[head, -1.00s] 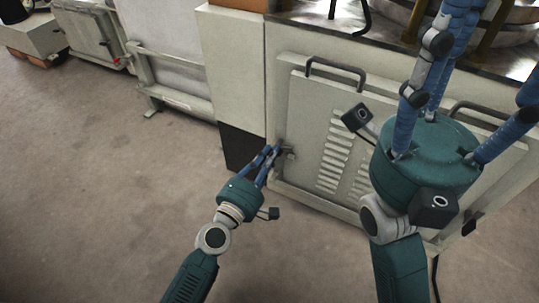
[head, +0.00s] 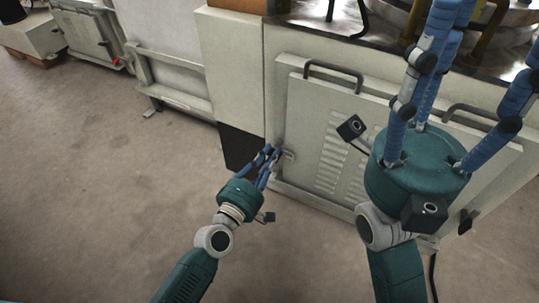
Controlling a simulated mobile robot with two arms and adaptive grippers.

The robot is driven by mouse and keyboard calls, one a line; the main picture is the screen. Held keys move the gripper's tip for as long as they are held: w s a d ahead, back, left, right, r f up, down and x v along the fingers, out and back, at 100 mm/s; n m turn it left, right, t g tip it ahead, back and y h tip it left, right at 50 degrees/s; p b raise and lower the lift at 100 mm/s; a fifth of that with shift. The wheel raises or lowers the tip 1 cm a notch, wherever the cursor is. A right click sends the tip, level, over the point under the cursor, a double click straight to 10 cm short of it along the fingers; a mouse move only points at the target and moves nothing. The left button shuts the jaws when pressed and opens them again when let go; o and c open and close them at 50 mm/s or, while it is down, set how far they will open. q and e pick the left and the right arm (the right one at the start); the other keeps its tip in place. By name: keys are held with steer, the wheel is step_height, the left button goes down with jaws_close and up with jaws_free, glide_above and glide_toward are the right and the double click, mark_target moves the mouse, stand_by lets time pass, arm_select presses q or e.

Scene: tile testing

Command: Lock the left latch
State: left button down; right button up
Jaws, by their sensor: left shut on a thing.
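The left latch (head: 289,156) is a small grey metal piece at the left edge of a pale louvered panel (head: 305,110). My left gripper (head: 271,154) has its blue fingers close together at this latch, shut on it. The fingers partly cover the latch, so its exact position is hard to tell. My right gripper (head: 478,50) is in the foreground on the right, with its blue fingers spread wide and nothing between them. It hides much of the panel's right side.
The panel has two dark handles, the left one (head: 333,70) in clear view. A dark latch (head: 465,221) sits at its lower right. A metal worktop with round machine parts lies above. A pale cabinet (head: 232,75) stands to the left. The floor (head: 110,190) is clear at left.

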arm_select(q)
steer(key=shift+f, duration=0.1)
steer(key=c, duration=1.7)
jaws_free()
steer(key=v, duration=1.2)
steer(key=shift+a, duration=0.1)
steer(key=shift+s, duration=0.1)
